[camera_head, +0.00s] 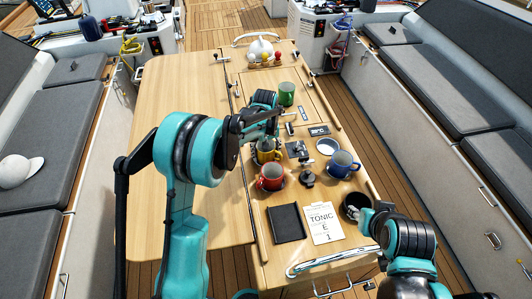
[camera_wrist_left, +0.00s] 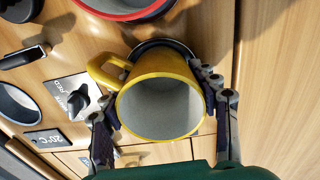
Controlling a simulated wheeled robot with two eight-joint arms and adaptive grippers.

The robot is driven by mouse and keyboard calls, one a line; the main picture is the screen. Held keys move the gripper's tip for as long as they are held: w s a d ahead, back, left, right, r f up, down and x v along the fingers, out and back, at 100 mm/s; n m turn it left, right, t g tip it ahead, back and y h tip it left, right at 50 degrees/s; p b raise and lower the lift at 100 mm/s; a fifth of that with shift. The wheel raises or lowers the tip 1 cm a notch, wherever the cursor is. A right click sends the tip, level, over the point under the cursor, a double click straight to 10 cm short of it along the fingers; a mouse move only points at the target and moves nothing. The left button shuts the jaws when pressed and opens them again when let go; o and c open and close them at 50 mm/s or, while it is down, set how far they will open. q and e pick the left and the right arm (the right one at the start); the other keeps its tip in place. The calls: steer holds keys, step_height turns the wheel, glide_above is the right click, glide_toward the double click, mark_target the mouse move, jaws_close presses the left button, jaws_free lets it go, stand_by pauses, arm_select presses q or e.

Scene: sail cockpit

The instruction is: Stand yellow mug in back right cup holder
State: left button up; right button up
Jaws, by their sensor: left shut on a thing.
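The yellow mug (camera_head: 267,154) is upright at the left of the mug group on the table, just behind the red mug (camera_head: 270,178). My left gripper (camera_head: 265,136) is above it and shut on it; the wrist view shows the fingers (camera_wrist_left: 165,115) on either side of the yellow mug (camera_wrist_left: 160,105). A dark holder ring (camera_wrist_left: 165,45) shows partly behind the mug; I cannot tell whether the mug is seated in it. An empty-looking round holder with a pale rim (camera_head: 327,147) is behind the blue mug (camera_head: 342,164). My right gripper (camera_head: 368,214) is low at right, its jaws unclear.
A green mug (camera_head: 287,93) stands farther back. Knobs and small panels lie between the mugs. A black round container (camera_head: 354,205) is beside my right gripper. A dark pad (camera_head: 286,223) and a white card (camera_head: 320,224) lie in front. The left table leaf (camera_head: 150,100) is bare.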

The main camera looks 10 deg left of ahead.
arm_select(q)
steer(key=shift+f, duration=0.25)
steer(key=shift+s+f+b, duration=0.2)
steer(key=shift+f+b, duration=0.05)
steer(key=shift+b, duration=0.15)
steer(key=shift+c, duration=0.6)
steer(key=o, duration=1.3)
steer(key=shift+w+f, duration=0.1)
steer(key=shift+w, duration=0.15)
